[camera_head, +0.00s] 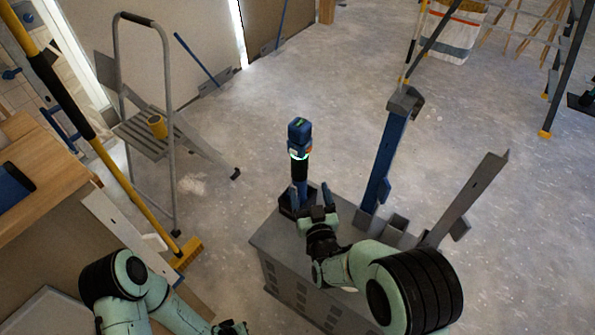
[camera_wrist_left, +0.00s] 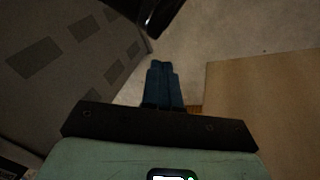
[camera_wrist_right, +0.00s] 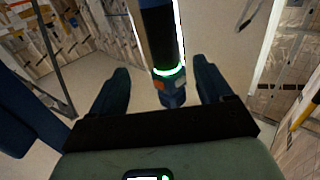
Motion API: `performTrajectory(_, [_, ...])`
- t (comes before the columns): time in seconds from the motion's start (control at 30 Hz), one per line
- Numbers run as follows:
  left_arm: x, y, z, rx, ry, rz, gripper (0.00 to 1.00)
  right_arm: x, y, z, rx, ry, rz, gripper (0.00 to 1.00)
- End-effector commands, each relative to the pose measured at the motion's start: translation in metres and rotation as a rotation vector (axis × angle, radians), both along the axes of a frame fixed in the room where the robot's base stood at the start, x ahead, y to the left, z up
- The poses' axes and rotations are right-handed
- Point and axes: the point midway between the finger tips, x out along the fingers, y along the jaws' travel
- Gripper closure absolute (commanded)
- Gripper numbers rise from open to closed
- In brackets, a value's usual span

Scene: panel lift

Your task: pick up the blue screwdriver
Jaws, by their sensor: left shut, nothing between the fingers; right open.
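The blue screwdriver (camera_head: 300,139) stands upright above a grey metal box, with a blue top, a lit ring and a black shaft; what its lower end rests in is hidden by my gripper. My right gripper (camera_head: 306,196) is open around its lower part in the head view. In the right wrist view the screwdriver (camera_wrist_right: 163,45) shows between and beyond the spread fingers (camera_wrist_right: 161,70), with a gap on each side. My left gripper (camera_head: 232,328) is at the bottom edge of the head view. In the left wrist view its fingers (camera_wrist_left: 163,82) are shut and empty.
The grey box (camera_head: 280,240) carries a tall blue-grey post (camera_head: 387,150) and a slanted grey bar (camera_head: 467,198) right of the screwdriver. A step ladder (camera_head: 150,130), a yellow-handled broom (camera_head: 130,190) and a wooden bench (camera_head: 35,165) stand at left. Floor behind the box is open.

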Motion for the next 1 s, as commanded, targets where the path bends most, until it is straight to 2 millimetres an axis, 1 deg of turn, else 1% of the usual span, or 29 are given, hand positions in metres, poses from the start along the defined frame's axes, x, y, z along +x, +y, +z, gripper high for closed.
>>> performTrajectory(0.03, [0.003, 0.002, -0.003, 0.003, -0.006, 0.003, 1.00, 0.010, 0.003, -0.001, 0.000, -0.003, 0.001, 0.21])
performTrajectory(0.17, [0.009, 0.005, -0.007, 0.012, -0.024, 0.010, 1.00, 0.036, 0.008, -0.002, 0.000, -0.001, 0.001, 0.21])
performTrajectory(0.3, [0.003, 0.006, -0.014, 0.011, -0.002, 0.011, 1.00, 0.054, 0.011, -0.002, 0.000, 0.001, 0.000, 0.21])
performTrajectory(0.47, [0.000, 0.007, -0.017, 0.011, 0.010, 0.012, 1.00, 0.063, 0.014, -0.001, 0.000, 0.002, 0.001, 0.21])
performTrajectory(0.53, [-0.004, 0.007, -0.021, 0.011, 0.023, 0.011, 1.00, 0.070, 0.016, -0.001, 0.000, 0.001, 0.001, 0.21])
performTrajectory(0.7, [-0.019, 0.010, -0.035, 0.009, 0.071, 0.015, 1.00, 0.094, 0.025, 0.000, 0.000, 0.001, 0.001, 0.21])
performTrajectory(0.8, [-0.024, 0.010, -0.039, 0.006, 0.091, 0.015, 1.00, 0.105, 0.026, 0.000, 0.000, 0.002, 0.000, 0.21])
performTrajectory(0.9, [-0.027, 0.010, -0.041, 0.006, 0.101, 0.015, 1.00, 0.110, 0.027, 0.001, -0.001, 0.003, 0.000, 0.21])
performTrajectory(1.0, [-0.028, 0.011, -0.041, 0.006, 0.103, 0.015, 1.00, 0.111, 0.027, 0.002, -0.001, 0.003, 0.000, 0.21])
